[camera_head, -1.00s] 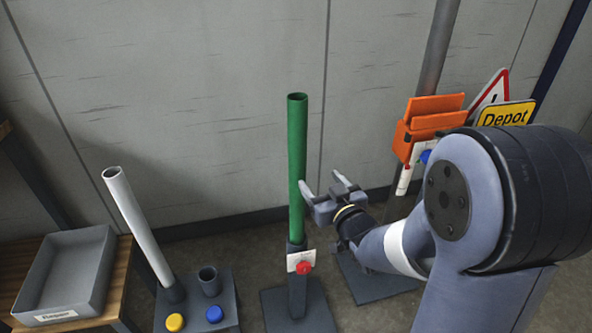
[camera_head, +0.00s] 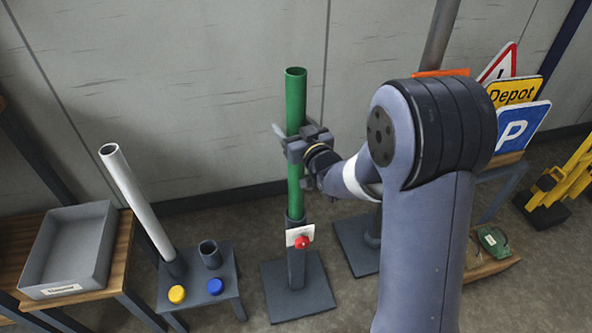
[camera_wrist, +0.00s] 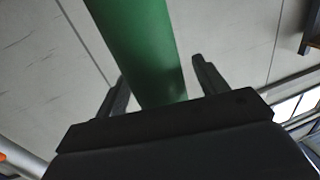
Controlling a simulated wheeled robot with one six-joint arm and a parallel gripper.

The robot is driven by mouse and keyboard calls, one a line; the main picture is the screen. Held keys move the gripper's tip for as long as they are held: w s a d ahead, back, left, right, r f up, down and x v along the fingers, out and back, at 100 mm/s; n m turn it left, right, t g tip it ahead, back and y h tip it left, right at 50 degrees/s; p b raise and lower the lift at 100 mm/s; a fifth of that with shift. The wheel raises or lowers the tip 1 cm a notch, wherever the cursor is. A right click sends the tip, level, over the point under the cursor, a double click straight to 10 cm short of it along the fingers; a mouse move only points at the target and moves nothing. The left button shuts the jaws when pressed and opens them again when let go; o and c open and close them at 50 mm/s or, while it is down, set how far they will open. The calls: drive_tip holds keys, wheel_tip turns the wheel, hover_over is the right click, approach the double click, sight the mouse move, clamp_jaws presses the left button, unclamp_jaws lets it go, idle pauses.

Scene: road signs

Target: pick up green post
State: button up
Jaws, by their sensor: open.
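The green post (camera_head: 296,98) is a hollow tube standing upright in a dark grey stand (camera_head: 297,270) with a white label and a red knob (camera_head: 301,242). My gripper (camera_head: 296,140) is at the post's middle height, with its fingers on either side of the tube. In the wrist view the green post (camera_wrist: 145,50) runs between the two open fingers (camera_wrist: 160,85), with a gap to the right finger. Whether the left finger touches the post, I cannot tell.
A white post (camera_head: 135,200) leans in a grey stand with yellow and blue knobs (camera_head: 215,286). A grey tray (camera_head: 70,245) sits on a wooden table at left. Road signs (camera_head: 515,92) stand at right behind my arm. A wall is close behind the post.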

drive_tip(key=shift+w+a, duration=0.2)
drive_tip(key=shift+w, duration=0.1)
clamp_jaws()
idle(0.6)
